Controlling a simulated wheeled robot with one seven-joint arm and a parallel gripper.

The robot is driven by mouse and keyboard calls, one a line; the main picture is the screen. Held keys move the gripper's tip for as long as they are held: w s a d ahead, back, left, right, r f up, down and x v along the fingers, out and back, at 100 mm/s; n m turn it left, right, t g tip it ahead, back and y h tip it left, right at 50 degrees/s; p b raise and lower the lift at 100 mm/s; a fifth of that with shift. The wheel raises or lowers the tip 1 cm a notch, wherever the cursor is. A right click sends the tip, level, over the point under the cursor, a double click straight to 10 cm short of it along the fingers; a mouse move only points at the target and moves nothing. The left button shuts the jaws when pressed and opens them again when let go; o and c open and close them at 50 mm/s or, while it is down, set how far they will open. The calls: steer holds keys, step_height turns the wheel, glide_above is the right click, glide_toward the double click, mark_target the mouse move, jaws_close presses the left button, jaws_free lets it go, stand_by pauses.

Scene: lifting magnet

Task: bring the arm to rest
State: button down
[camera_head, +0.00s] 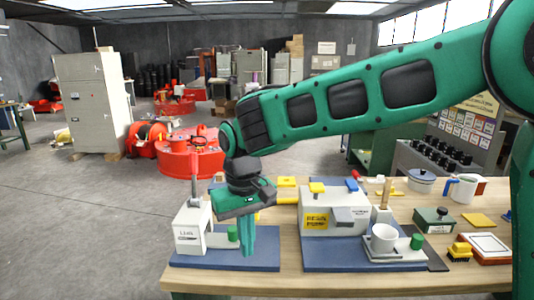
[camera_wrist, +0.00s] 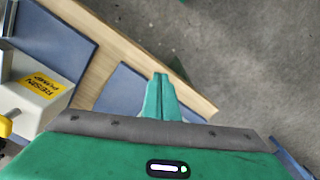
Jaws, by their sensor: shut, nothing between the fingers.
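My gripper (camera_head: 248,240) is at the end of my green arm, pointing down over the blue base plate (camera_head: 262,262) at the left front of the workbench. Its green fingers are together, with nothing between them. In the wrist view the closed fingers (camera_wrist: 160,95) show over the bench edge. A white lever device (camera_head: 190,228) with a red-tipped handle stands left of my gripper. A small green cylinder (camera_head: 232,233) stands close beside the fingers; I cannot tell whether they touch.
Right of my gripper stands a white resin pump box (camera_head: 328,218) on a blue plate. Open floor (camera_head: 100,225) lies to the left.

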steer(key=s+d+r+m+h, duration=0.1)
steer(key=d+m, duration=0.2)
steer(key=d, duration=1.3)
steer(key=s+d+m, duration=0.2)
steer(key=d+m, duration=0.1)
steer(key=d, duration=1.3)
steer(key=s+d+f+m, duration=0.2)
steer(key=s+d, duration=0.4)
steer(key=s, duration=0.3)
steer(key=s+d+f+m+y, duration=0.1)
steer(key=s+d+f+m, duration=0.1)
steer(key=s+d, duration=0.5)
steer(key=shift+s+d+m, duration=0.25)
steer(key=shift+s+m, duration=0.65)
steer(key=shift+s, duration=0.2)
steer(key=shift+w+f, duration=0.25)
steer(key=shift+w, duration=0.4)
